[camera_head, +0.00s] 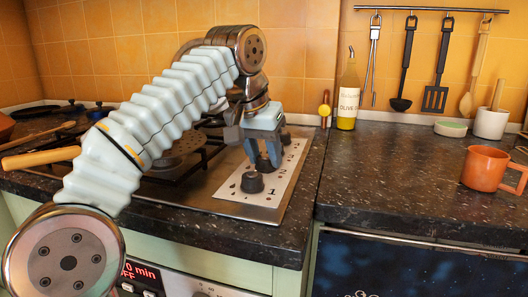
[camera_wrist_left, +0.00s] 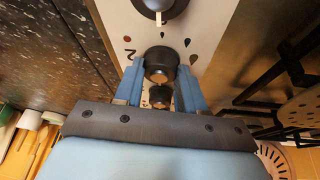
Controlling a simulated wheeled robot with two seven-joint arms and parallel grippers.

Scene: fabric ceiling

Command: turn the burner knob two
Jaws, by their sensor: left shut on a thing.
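The burner knobs stand in a row on a pale panel (camera_head: 283,187) marked with numbers. Knob one (camera_head: 252,183) is nearest the counter's front edge, beside the "1". Burner knob two (camera_wrist_left: 161,62) is dark and round, beside the "2" in the left wrist view. My left gripper (camera_head: 263,158) points down over it, with its blue fingers shut on its two sides; the fingers also show in the left wrist view (camera_wrist_left: 160,80). In the head view the fingers partly hide knob two. Another knob (camera_wrist_left: 160,97) shows beyond it. My right gripper is not in view.
A stove grate (camera_head: 190,160) lies left of the panel, partly behind my left arm. An oil bottle (camera_head: 348,95) stands at the wall. An orange mug (camera_head: 485,170) stands on the right counter (camera_head: 400,165), whose middle is clear. Utensils hang from a rail (camera_head: 430,10).

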